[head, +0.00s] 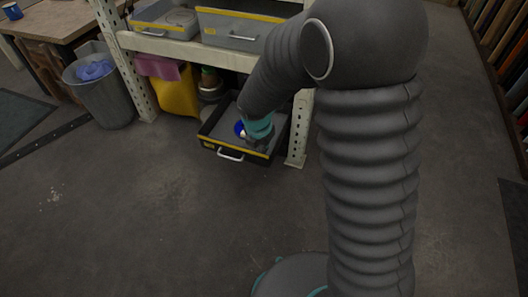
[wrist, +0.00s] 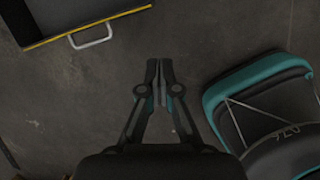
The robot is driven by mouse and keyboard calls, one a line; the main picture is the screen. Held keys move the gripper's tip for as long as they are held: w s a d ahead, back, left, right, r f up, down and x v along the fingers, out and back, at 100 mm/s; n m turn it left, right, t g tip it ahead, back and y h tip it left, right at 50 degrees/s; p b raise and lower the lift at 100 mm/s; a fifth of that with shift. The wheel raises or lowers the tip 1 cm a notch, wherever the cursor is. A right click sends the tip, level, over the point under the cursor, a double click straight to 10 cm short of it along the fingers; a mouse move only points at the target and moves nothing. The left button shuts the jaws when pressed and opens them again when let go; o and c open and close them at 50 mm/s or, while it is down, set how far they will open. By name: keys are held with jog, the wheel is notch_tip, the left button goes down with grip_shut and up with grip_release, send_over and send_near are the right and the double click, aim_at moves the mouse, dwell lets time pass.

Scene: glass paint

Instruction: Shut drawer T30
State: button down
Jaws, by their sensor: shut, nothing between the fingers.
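A dark grey drawer (head: 222,150) with a yellow-edged front and a pale handle (head: 230,155) stands pulled out at the bottom of the shelf rack; I cannot read its label. In the wrist view, its yellow front edge (wrist: 110,18) and handle (wrist: 92,40) show at the upper left. My gripper (wrist: 160,64) is shut and empty over bare floor, in front of the drawer and to the right of the handle, apart from both. In the head view my arm hides the drawer's right part.
Blue and white items (head: 240,129) lie in the drawer. A rack post (head: 299,130) stands right of it, a yellow container (head: 178,96) to the left. Grey bins (head: 240,32) sit on the shelf above. A grey trash bin (head: 103,92) stands further left. The floor in front is clear.

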jog(key=w+f+n+b, duration=0.2)
jog(key=w+f, duration=0.4)
jog(key=f, duration=0.7)
jog(key=shift+w+d, duration=0.15)
jog(key=shift+w, duration=0.05)
jog(key=shift+w, duration=0.1)
